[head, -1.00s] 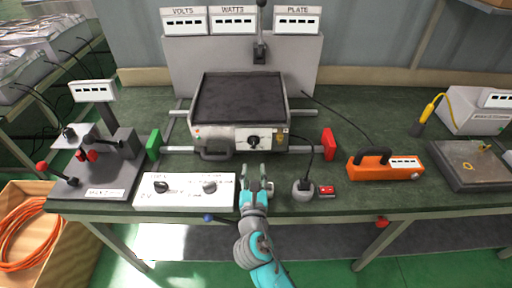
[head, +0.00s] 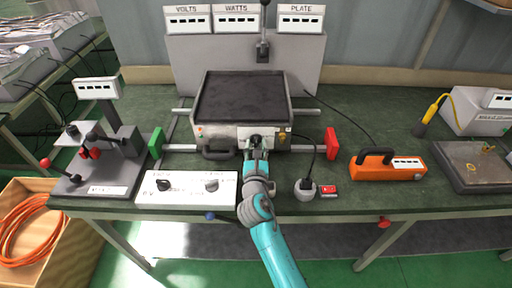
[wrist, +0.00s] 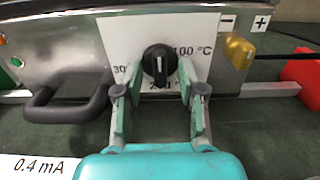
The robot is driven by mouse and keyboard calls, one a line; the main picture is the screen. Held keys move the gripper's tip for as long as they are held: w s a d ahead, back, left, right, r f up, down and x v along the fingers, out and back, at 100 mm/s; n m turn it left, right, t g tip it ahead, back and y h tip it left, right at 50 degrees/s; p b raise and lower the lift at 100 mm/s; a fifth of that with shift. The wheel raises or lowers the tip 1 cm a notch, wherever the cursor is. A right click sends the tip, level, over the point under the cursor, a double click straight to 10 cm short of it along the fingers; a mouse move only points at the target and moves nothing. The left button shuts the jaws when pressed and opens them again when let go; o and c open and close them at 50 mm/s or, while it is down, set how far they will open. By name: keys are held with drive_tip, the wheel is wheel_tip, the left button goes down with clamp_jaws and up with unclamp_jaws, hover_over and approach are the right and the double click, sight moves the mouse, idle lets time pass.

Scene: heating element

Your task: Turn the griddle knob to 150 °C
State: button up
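The griddle (head: 243,97) is a silver box with a dark flat top. Its black knob (wrist: 157,62) sits on a white dial plate (wrist: 118,28) on the front face. The wrist view shows "30" left of the knob, "100 °C" at its right, and a partly hidden number below. In the head view my gripper (head: 257,150) partly covers the knob.
A yellow knob (wrist: 239,52) between minus and plus signs is to the right. A black handle (wrist: 68,103) sticks out at the left. A white two-knob box (head: 187,188) and a grey plug socket (head: 304,189) flank my arm.

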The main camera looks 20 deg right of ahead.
clamp_jaws()
drive_tip(key=shift+m, duration=0.4)
drive_tip(key=m, duration=0.4)
drive_tip(key=shift+m, duration=0.3)
drive_tip(key=m, duration=0.5)
drive_tip(key=shift+m, duration=0.3)
drive_tip(key=m, duration=1.2)
drive_tip(key=shift+f+m, duration=0.1)
drive_tip(key=shift+m, duration=0.3)
